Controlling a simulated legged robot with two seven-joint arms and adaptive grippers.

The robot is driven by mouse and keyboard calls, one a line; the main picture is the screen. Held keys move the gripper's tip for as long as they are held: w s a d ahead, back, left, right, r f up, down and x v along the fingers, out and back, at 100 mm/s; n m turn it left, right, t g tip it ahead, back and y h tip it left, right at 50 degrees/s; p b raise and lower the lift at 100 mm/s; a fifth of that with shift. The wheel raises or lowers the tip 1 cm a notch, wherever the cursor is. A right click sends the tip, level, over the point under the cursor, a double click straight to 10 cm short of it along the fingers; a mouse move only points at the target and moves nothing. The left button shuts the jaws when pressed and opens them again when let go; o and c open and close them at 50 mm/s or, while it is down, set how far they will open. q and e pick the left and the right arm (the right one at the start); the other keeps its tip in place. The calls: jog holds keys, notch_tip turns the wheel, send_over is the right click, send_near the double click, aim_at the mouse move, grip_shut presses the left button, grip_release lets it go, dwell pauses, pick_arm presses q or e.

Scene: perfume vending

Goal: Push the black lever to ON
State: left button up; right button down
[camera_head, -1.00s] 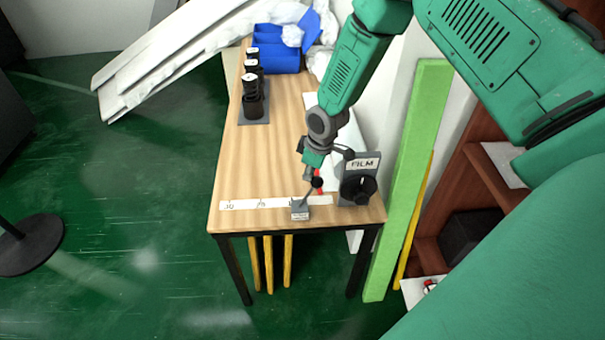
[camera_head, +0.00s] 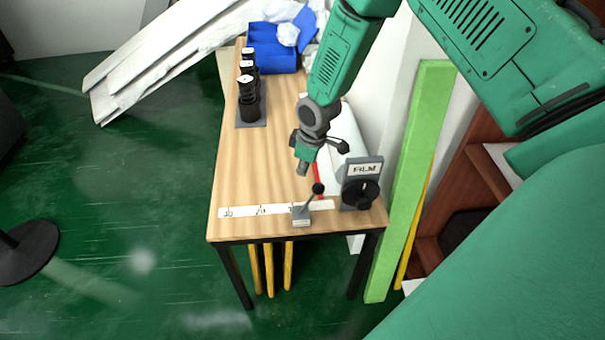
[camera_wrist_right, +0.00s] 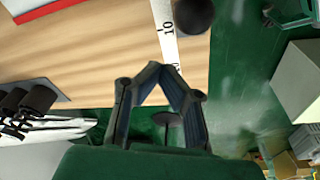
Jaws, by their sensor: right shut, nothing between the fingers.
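The black lever is a round black knob (camera_head: 318,188) on a thin stalk. It rises from a small grey base (camera_head: 301,217) at the table's near edge and leans to the right in the head view. My right gripper (camera_head: 302,170) is shut and empty, above the table on the far side of the lever and a little left of the knob, apart from it. In the right wrist view its fingertips (camera_wrist_right: 157,70) meet, and a black ball (camera_wrist_right: 193,15), which looks like the knob, shows beyond them. I cannot read an ON mark. My left gripper is out of view.
A white strip with marks (camera_head: 245,211) runs along the near edge of the wooden table (camera_head: 245,165). A grey FILM holder with a black dial (camera_head: 360,190) stands right of the lever. Black bottles (camera_head: 248,100) and a blue bin (camera_head: 270,57) are at the back.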

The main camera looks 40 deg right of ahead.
jog(key=s+r, duration=0.1)
jog(key=r, duration=0.1)
jog(key=s+d+r, duration=0.1)
jog(key=r, duration=0.1)
jog(key=s+r, duration=0.1)
jog(key=r, duration=0.1)
jog(key=shift+s+d+r, duration=0.25)
jog(key=shift+s, duration=0.15)
jog(key=shift+d+r, duration=0.1)
jog(key=shift+d, duration=0.1)
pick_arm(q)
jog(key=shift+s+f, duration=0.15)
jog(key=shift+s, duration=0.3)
pick_arm(e)
jog(key=shift+d, duration=0.5)
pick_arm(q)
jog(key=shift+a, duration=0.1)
pick_arm(e)
jog(key=shift+a, duration=0.15)
